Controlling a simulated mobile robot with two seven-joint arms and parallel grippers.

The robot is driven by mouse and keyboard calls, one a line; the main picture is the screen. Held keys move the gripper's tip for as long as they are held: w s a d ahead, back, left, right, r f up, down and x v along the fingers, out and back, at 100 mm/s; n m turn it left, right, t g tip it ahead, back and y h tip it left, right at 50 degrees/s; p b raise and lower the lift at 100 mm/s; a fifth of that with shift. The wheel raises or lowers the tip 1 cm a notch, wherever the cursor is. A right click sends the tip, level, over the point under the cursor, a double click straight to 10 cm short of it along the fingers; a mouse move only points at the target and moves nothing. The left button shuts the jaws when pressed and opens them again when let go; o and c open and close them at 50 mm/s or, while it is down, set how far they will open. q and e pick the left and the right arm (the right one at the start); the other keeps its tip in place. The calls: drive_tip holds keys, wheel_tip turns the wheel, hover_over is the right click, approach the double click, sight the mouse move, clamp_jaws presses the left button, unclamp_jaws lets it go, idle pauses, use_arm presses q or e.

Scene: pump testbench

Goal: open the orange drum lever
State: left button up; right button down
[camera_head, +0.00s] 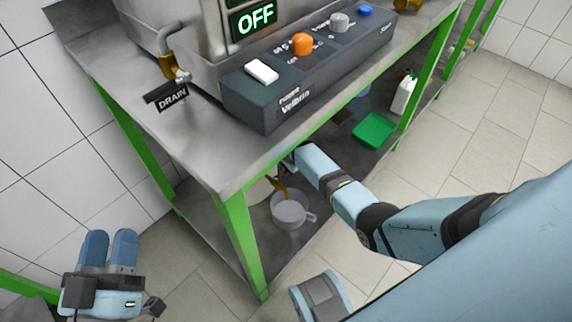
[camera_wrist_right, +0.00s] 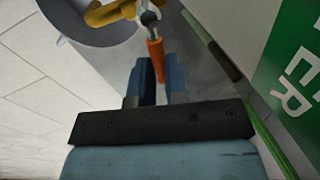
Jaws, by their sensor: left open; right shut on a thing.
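The orange drum lever (camera_wrist_right: 155,56) shows in the right wrist view, joined to a metal stem beside a yellow valve body (camera_wrist_right: 108,13). My right gripper (camera_wrist_right: 158,66) is shut on the lever's end, one finger on each side. In the head view my right arm reaches under the tabletop, and the gripper there is mostly hidden by the table edge. A yellow-brown pipe (camera_head: 281,187) shows just below it; the lever cannot be made out there. My left gripper (camera_head: 110,240) is open and empty at the lower left, beside the table.
A grey pitcher (camera_head: 290,211) stands on the lower shelf below the pipe. The table's green leg (camera_head: 240,238) is close left of it. A control panel (camera_head: 290,85) with an orange knob (camera_head: 302,44) is on the tabletop. A green tray (camera_head: 375,130) lies farther right. Floor beside the table is open.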

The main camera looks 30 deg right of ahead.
use_arm(q)
drive_tip(key=s+a+f+g+y+p, duration=0.1)
drive_tip(key=a+f+g+y+p, duration=0.3)
drive_tip(key=f, duration=0.6)
drive_tip(key=shift+g+p, duration=0.5)
drive_tip(key=shift+p, duration=0.15)
use_arm(e)
drive_tip(key=shift+s+a+m+h, duration=0.1)
drive_tip(key=shift+s+m+h, duration=0.3)
drive_tip(key=shift+m, duration=0.85)
drive_tip(key=shift+s+a+m+h, duration=0.15)
drive_tip(key=shift+s+m, duration=0.5)
drive_tip(key=shift+m, duration=0.65)
drive_tip(key=shift+s+a+m+h, duration=0.15)
drive_tip(key=shift+s+m, duration=0.35)
drive_tip(key=shift+m, duration=0.75)
use_arm(q)
drive_tip(key=shift+a+f, duration=0.1)
